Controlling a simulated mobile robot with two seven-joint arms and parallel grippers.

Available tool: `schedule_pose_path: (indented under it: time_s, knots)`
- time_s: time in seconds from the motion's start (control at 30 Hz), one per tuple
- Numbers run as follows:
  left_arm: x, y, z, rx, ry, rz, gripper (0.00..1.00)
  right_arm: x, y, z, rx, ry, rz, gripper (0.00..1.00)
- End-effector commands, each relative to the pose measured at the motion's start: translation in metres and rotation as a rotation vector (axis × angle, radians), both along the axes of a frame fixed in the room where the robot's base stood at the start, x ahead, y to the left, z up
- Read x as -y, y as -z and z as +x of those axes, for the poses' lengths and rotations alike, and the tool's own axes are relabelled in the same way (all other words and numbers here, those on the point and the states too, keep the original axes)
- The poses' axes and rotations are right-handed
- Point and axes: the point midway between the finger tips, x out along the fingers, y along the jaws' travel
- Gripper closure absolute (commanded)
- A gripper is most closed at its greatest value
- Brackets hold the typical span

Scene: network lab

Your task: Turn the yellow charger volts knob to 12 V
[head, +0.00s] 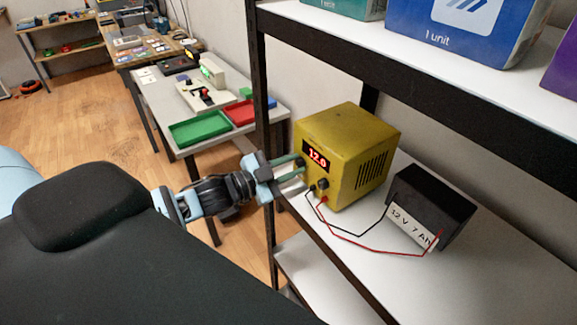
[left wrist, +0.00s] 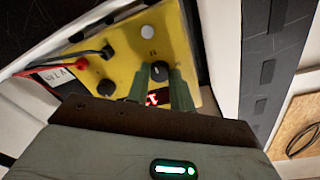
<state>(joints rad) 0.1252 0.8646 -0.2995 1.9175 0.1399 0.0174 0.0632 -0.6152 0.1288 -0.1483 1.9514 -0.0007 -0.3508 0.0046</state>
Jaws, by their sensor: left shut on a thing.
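The yellow charger (head: 372,140) stands on the white shelf, and its red display (head: 317,156) reads 12.0. My left gripper (head: 299,168) reaches its front face from the left. In the left wrist view, the green fingers (left wrist: 160,88) are shut on a black knob (left wrist: 159,70) beside the display, which they partly hide. I take it as the volts knob; its label is too small to read. A second black knob (head: 322,184) sits lower on the face, free of the fingers; it also shows in the left wrist view (left wrist: 105,88). My right gripper is not in view.
Red and black leads run from the charger to a black battery (head: 432,205) marked 12 V. A dark shelf post (head: 261,100) stands close to my left gripper. Boxes (head: 455,30) sit on the upper shelf. A table with green (head: 198,129) and red trays stands behind.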

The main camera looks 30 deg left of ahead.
Motion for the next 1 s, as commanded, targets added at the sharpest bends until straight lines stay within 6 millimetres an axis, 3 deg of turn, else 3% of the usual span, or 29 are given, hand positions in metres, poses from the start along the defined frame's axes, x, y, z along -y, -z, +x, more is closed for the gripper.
schedule_pose_path:
  time_s: [0.63,0.67,0.8,1.0]
  knots:
    - [0.0,0.0001,0.0,0.019,0.0,0.045,1.0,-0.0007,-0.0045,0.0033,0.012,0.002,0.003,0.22]
    - [0.0,0.0001,0.0,0.019,0.0,0.045,0.75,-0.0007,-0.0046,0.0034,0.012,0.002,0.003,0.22]
    - [-0.0001,0.0001,0.0,0.019,0.0,0.045,0.56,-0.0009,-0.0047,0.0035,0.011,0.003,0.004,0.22]
    - [-0.0001,-0.0001,0.0,0.019,0.0,0.045,0.55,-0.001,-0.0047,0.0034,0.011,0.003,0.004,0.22]
